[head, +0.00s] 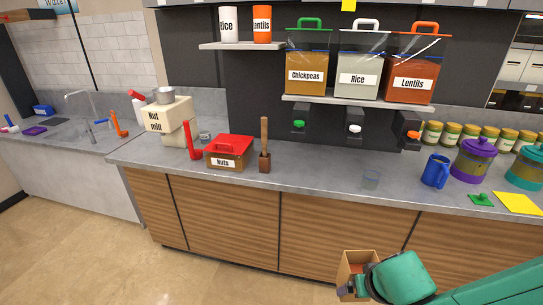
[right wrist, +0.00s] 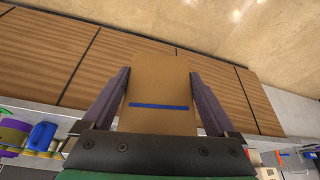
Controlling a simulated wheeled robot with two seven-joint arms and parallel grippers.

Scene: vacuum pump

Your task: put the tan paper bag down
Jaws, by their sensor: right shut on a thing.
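The tan paper bag (head: 347,284) is held low at the bottom of the head view, in front of the counter and below its top. Its top looks open, with something reddish-brown inside. My right gripper (right wrist: 158,76) is shut on the bag. In the right wrist view the bag (right wrist: 160,88) sits between the two dark fingers and shows a blue stripe. In the head view my green right wrist hides part of the bag and the fingers. My left gripper is not in view.
The grey counter (head: 310,178) has clear room between the wooden pestle (head: 264,150) and the small glass (head: 370,180). A blue mug (head: 436,171), a purple canister (head: 472,162) and a yellow sheet (head: 517,203) crowd the right. Dispensers hang above. The floor (head: 200,275) is clear.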

